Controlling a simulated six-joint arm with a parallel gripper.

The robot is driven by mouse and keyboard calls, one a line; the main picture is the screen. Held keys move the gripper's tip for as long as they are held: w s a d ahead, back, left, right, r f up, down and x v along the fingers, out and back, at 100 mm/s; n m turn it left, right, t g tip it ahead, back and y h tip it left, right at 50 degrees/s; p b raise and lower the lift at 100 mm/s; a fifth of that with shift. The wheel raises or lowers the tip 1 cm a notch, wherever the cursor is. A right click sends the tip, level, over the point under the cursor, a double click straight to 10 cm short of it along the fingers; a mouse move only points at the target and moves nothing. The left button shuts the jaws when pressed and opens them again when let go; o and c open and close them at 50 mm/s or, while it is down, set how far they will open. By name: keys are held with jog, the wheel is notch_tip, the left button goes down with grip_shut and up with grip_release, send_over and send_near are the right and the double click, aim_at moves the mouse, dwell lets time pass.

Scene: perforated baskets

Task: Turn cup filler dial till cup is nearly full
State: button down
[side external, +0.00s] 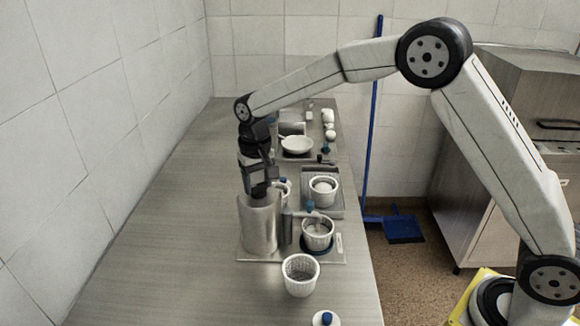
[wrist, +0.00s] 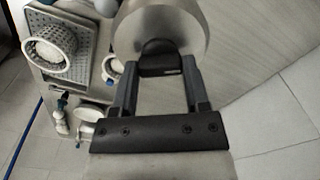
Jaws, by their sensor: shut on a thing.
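The cup filler (side external: 259,228) is a silver cylinder on a flat metal plate, with a spout reaching right. Its dark dial (wrist: 158,58) shows on top of the cylinder in the wrist view. My gripper (side external: 260,186) points down over the cylinder; its fingers (wrist: 160,70) are shut on the dial, one on each side. A white perforated cup (side external: 318,240) stands upright on a dark blue ring below the spout. The spout partly covers its opening, and I cannot tell how full it is. The dial is hidden by my gripper in the side view.
Another white perforated basket (side external: 300,283) stands in front of the filler plate. A blue-topped white item (side external: 326,318) is at the front edge. Behind are a metal tray (side external: 335,210) with a white basket (side external: 323,190) and a white bowl (side external: 297,145). The counter's left side is clear.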

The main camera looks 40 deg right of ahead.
aim_at(259, 185)
jog(key=shift+m, duration=0.3)
jog(key=shift+r, duration=0.1)
jog(key=shift+c, duration=0.4)
grip_release()
jog(key=shift+r, duration=0.1)
jog(key=shift+r, duration=3.8)
jog(key=shift+s+f, duration=0.1)
jog(key=s+d+f+n+t, duration=0.1)
jog(key=s+d+f, duration=0.2)
jog(key=s, duration=0.5)
jog(key=s+d+f+n, duration=0.1)
jog(key=s+d+f, duration=0.2)
jog(key=s, duration=0.5)
jog(key=s+d+f+n+t, duration=0.1)
jog(key=s+d+f, duration=0.2)
jog(key=s, duration=0.5)
jog(key=shift+d+f+t, duration=0.25)
jog(key=shift+f+t, duration=0.05)
jog(key=shift+f, duration=0.35)
